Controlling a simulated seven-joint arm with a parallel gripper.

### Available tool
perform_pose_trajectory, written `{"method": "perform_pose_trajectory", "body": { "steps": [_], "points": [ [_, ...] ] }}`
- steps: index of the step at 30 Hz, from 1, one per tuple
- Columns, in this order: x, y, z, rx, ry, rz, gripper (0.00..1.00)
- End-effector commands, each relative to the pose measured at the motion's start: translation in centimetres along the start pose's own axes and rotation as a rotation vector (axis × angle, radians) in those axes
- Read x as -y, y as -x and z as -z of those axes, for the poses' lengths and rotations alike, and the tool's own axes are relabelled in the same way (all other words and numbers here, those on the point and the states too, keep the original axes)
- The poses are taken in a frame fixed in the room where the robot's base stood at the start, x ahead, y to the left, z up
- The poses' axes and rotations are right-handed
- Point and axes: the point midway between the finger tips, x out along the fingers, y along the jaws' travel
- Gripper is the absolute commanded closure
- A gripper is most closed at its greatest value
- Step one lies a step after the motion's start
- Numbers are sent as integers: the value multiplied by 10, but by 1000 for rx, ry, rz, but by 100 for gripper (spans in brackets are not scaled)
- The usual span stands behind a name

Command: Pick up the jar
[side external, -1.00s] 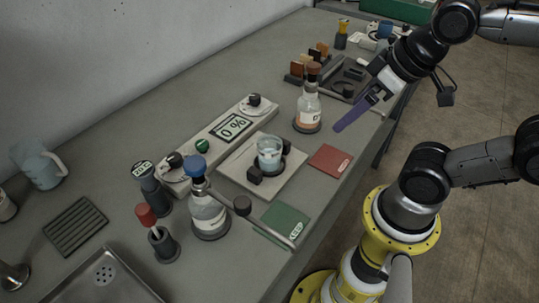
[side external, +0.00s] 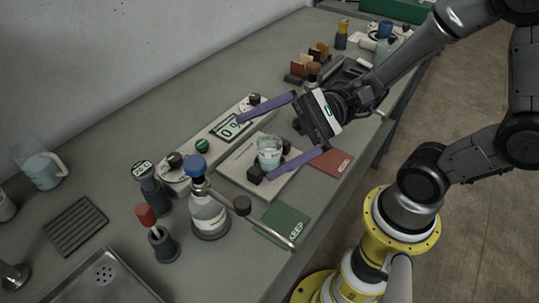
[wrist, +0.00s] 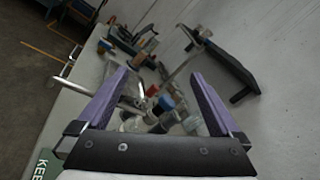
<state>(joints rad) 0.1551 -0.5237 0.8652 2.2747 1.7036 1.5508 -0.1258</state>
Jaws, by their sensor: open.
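A small clear glass jar (side external: 269,158) with pale liquid stands upright on a square light plate (side external: 230,171) with dark blocks around its edge. My gripper (side external: 254,149) is open and empty, with its two long purple fingers spread wide. In the side view the fingers pass either side of the jar, one toward the display box and one toward the front edge. They look higher than the jar, and I cannot tell whether either touches anything. In the wrist view both fingers (wrist: 158,72) show apart; the jar is hard to pick out among the glassware there.
A blue-topped bottle (side external: 209,215) with a side arm stands front left of the plate. A long display box (side external: 205,148) lies behind. A green card (side external: 285,224) and a red card (side external: 335,164) lie flat near the front edge.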

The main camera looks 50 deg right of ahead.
Motion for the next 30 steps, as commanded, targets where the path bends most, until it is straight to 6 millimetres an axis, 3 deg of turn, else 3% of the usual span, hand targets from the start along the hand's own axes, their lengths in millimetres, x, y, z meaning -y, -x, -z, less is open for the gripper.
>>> {"method": "perform_pose_trajectory", "body": {
  "steps": [3, 6, 9, 12, 18, 30],
  "points": [
    [28, 20, 50, -33, -175, 286, 0],
    [37, 52, 102, -104, -304, 530, 0],
    [26, 85, 146, -197, -411, 713, 0],
    [6, 106, 175, -274, -492, 806, 0],
    [-22, 119, 194, -335, -586, 848, 0],
    [-5, 103, 206, -331, -579, 845, 0]
  ]
}}
